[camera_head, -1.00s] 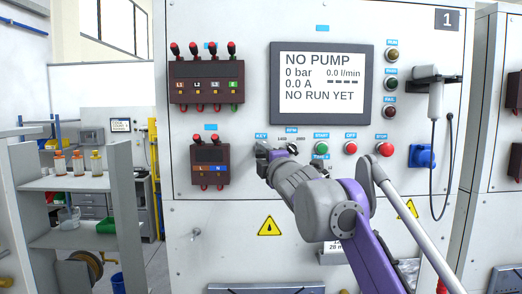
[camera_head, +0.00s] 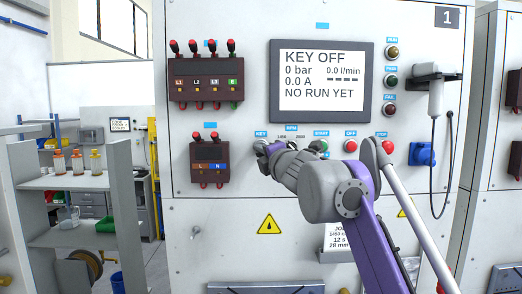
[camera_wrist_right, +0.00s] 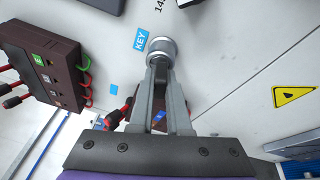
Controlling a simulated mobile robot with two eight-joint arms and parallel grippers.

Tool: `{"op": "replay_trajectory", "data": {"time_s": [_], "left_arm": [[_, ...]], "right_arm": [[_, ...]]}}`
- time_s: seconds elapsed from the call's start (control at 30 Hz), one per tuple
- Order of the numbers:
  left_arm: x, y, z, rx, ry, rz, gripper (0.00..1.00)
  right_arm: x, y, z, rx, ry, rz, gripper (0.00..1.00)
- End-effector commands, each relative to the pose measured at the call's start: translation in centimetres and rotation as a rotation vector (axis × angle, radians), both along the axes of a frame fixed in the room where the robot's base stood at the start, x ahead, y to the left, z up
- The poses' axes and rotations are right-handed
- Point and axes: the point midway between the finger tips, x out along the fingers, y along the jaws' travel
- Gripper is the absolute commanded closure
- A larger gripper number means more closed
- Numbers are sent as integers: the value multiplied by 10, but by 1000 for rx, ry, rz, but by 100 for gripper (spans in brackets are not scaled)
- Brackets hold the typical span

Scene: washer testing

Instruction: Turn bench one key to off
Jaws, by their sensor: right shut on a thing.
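Bench one is the white panel marked 1 (camera_head: 447,18). Its key switch (camera_wrist_right: 161,47) is a round metal knob beside the blue KEY label (camera_wrist_right: 140,39) in the right wrist view. My right gripper (camera_wrist_right: 162,68) is shut on the key switch, its fingers at the knob. In the head view the right gripper (camera_head: 262,148) is at the panel just below the KEY label, and it hides most of the switch. The display (camera_head: 320,81) reads KEY OFF, 0 bar, 0.0 l/min, 0.0 A, NO RUN YET. My left gripper is not in view.
Right of the key are the green start button (camera_head: 322,146), red off button (camera_head: 350,146) and red stop button (camera_head: 388,146). Dark socket blocks (camera_head: 207,77) with red plugs stand out at the left. A handheld unit (camera_head: 430,92) hangs at the right.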

Motion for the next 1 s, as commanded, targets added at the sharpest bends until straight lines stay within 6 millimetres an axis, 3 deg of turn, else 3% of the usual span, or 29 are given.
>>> {"op": "replay_trajectory", "data": {"time_s": [0.37,0.7,1.0], "left_arm": [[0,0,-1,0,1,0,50],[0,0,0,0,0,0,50],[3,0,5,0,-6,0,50]], "right_arm": [[0,0,0,-34,1,-1,100],[0,-2,2,-247,2,-2,100],[0,-2,1,-335,4,-3,100]]}}
